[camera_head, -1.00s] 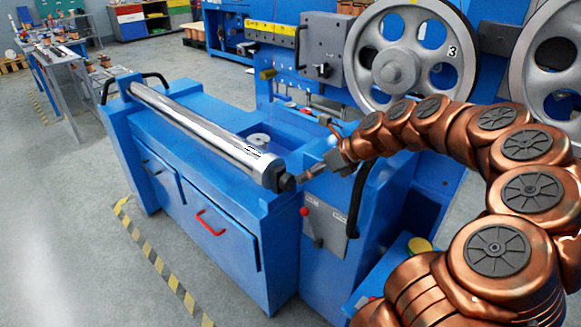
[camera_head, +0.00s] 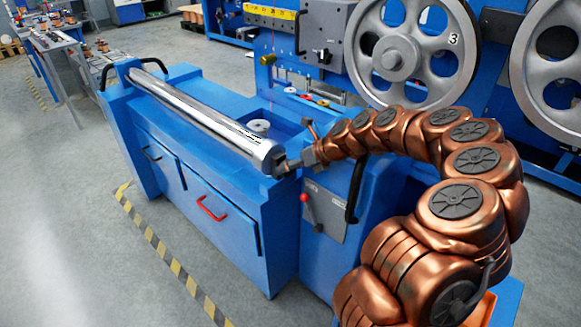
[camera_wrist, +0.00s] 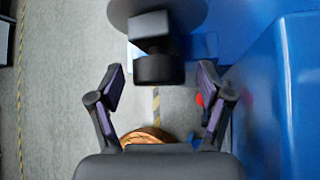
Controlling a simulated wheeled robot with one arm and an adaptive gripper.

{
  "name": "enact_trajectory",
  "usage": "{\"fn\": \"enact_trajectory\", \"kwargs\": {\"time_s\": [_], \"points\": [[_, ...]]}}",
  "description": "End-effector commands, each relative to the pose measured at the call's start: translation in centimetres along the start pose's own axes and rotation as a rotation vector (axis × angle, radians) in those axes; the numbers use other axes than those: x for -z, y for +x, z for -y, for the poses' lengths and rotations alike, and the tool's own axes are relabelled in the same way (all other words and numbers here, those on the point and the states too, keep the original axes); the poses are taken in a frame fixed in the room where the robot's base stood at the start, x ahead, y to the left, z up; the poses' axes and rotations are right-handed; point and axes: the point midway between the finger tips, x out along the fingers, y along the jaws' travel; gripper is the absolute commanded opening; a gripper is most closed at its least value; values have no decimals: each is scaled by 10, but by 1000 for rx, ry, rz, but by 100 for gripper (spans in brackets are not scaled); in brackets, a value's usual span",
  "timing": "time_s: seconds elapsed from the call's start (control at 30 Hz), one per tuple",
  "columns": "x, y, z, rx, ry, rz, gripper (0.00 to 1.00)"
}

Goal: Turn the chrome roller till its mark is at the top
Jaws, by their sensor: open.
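The chrome roller (camera_head: 196,107) lies along the top of a blue machine in the head view, running from back left to front right. Dark, small markings (camera_head: 255,134) show on its upper side near the front end; I cannot read them. In the wrist view a dark, blocky shaft end (camera_wrist: 158,68) sticks out from a dark round disc. My gripper (camera_wrist: 160,82) is open there, one finger on each side of the shaft end, with gaps on both sides.
The blue cabinet (camera_head: 181,190) under the roller has a red handle (camera_head: 211,209). A grey panel with a red-knobbed lever (camera_head: 304,198) is just below my gripper. Large spoked wheels (camera_head: 413,50) stand behind my arm. The floor in front is clear, with striped tape (camera_head: 160,250).

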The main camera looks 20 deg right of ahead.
Motion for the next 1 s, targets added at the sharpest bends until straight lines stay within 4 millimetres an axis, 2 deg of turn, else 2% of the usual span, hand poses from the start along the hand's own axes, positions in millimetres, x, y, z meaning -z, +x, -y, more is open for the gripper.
{"fn": "enact_trajectory", "kwargs": {"time_s": [0.13,0.47,1.0], "points": [[0,9,0,0,1,0,79],[0,10,0,0,1,1,78],[0,10,0,1,1,1,21]]}}
